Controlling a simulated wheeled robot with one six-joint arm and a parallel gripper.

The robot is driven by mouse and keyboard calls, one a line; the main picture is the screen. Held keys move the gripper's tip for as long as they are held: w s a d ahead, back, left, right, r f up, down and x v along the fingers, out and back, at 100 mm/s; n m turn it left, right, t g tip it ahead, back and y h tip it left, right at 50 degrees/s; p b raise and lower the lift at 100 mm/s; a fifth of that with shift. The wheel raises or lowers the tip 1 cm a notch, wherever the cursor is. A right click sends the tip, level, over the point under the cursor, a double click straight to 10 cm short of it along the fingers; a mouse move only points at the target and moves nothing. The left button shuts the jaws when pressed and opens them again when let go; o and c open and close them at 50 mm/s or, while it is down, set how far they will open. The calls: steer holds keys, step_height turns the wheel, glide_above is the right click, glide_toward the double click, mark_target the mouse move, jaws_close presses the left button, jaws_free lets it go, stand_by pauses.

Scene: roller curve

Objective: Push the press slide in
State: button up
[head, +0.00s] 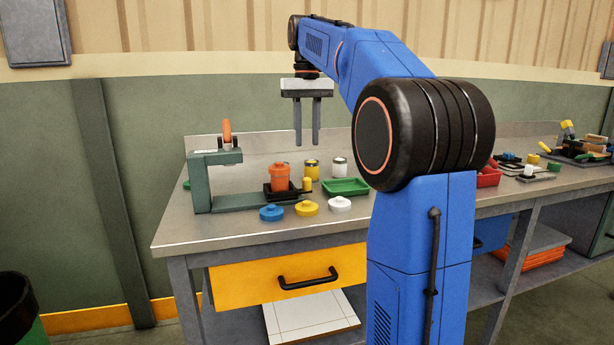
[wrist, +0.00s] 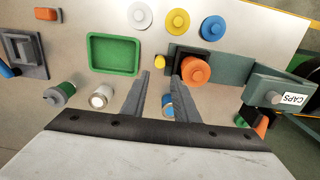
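The grey-green press (head: 203,185) stands at the bench's left end with an orange lever (head: 227,131). Its dark slide (head: 276,196) sits on the base, to the right of the press arm and not under it. An orange capped jar (head: 280,178) stands upright on the slide. A yellow knob (head: 307,183) is at the slide's right end; it also shows in the wrist view (wrist: 160,61). My gripper (head: 307,143) is above the bench, fingers down, apart and empty. In the wrist view its fingertips (wrist: 162,77) are apart, near the knob in the picture but touching nothing.
Blue (head: 271,213), yellow (head: 307,207) and white (head: 340,203) lids lie along the front. A green tray (head: 346,186) is right of the slide. Yellow (head: 311,169) and white (head: 340,168) jars stand behind. A bare strip lies between knob and green tray.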

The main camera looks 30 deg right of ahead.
mark_target(307, 179)
step_height(307, 179, down, 12)
steer(key=shift+r, duration=0.15)
stand_by(0.3)
jaws_close()
